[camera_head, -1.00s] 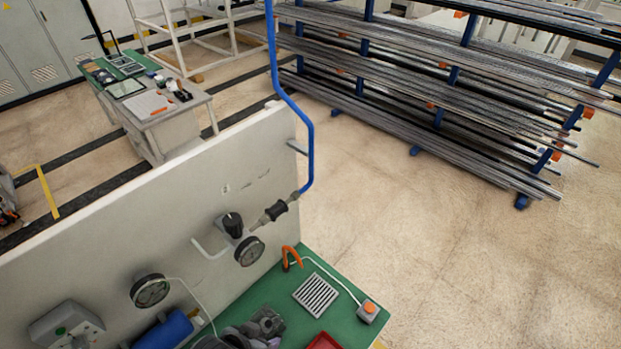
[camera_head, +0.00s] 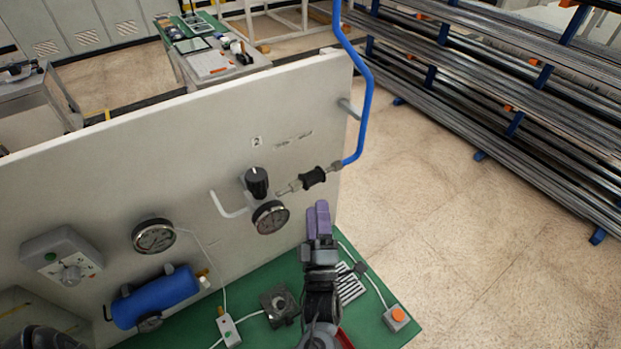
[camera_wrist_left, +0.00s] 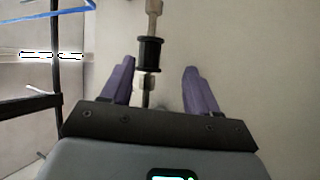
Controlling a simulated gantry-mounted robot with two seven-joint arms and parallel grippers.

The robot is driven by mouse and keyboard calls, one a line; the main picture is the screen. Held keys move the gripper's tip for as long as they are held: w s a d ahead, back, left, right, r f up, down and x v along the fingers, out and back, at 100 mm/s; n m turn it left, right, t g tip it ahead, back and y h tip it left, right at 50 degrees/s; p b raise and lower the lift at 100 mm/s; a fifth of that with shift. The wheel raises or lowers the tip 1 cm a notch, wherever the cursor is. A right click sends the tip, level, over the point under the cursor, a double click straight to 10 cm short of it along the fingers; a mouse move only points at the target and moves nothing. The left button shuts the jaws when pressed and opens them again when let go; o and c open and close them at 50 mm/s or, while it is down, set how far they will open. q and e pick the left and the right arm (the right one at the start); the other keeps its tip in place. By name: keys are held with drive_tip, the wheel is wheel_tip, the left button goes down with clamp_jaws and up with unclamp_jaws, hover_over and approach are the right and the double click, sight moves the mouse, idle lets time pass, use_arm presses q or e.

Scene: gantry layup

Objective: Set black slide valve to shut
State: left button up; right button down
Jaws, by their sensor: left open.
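The black slide valve (camera_head: 313,177) is a ribbed black sleeve on a metal fitting, on the front of the pale panel, between the gauge and the blue pipe. My left gripper (camera_head: 318,208) has purple fingers and sits just below the valve in the head view. In the left wrist view the black sleeve (camera_wrist_left: 150,53) lies ahead, nearer the left finger, apart from both fingertips. My left gripper (camera_wrist_left: 159,66) is open there, with nothing held. Whether the sleeve is in its open or shut position is hard to tell. My right gripper is not in view.
A regulator with a black knob (camera_head: 257,182) and a pressure gauge (camera_head: 270,217) is left of the valve. The blue pipe (camera_head: 366,105) bends up at the panel's right edge. Below is a green bench (camera_head: 255,271) with a blue cylinder (camera_head: 155,298) and an orange button box (camera_head: 397,316).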

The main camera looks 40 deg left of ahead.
sight(311, 176)
use_arm(q)
drive_tip(key=w+a+r+p, duration=0.1)
drive_tip(key=a, duration=0.1)
drive_tip(key=w+a+r+n+y+p, duration=0.1)
drive_tip(key=w+a+r, duration=0.1)
drive_tip(key=w+a+r+y+p, duration=0.1)
drive_tip(key=a+r, duration=0.1)
drive_tip(key=shift+w+r+n, duration=0.15)
drive_tip(key=shift+w+n, duration=0.15)
drive_tip(key=shift+w, duration=0.05)
drive_tip(key=shift+w+a+r+g+p, duration=0.2)
drive_tip(key=shift+w+a+g+p, duration=0.15)
drive_tip(key=shift+w+a, duration=0.1)
clamp_jaws()
